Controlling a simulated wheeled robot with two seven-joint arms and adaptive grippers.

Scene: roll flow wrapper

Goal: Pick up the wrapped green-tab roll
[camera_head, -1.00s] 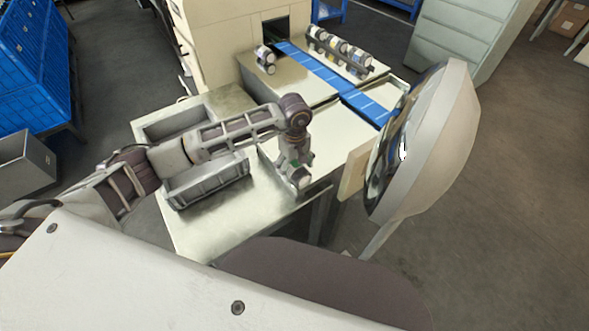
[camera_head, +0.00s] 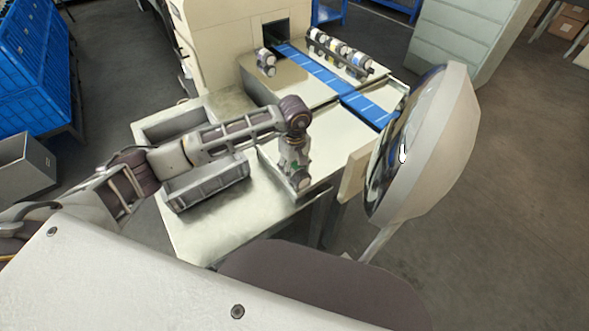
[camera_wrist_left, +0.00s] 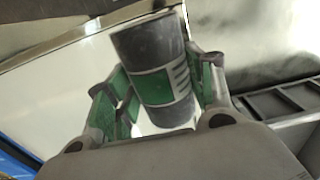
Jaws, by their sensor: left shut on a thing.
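The wrapped green-tab roll (camera_wrist_left: 152,72) is a dark grey cylinder with a green and white label. In the left wrist view it stands slightly tilted between the two fingers of my left gripper (camera_wrist_left: 160,88). The fingers with green pads are shut on it, one on each side. In the head view my left gripper (camera_head: 298,168) points down at the right end of the metal table (camera_head: 240,218). I cannot tell whether the roll touches the surface. My right gripper is not in view.
Two grey bins, a front one (camera_head: 208,185) and a rear one (camera_head: 165,127), stand left of my gripper. A blue conveyor (camera_head: 320,72) comes out of the cream machine (camera_head: 228,40). A large round mirror-like disc (camera_head: 430,145) stands at right.

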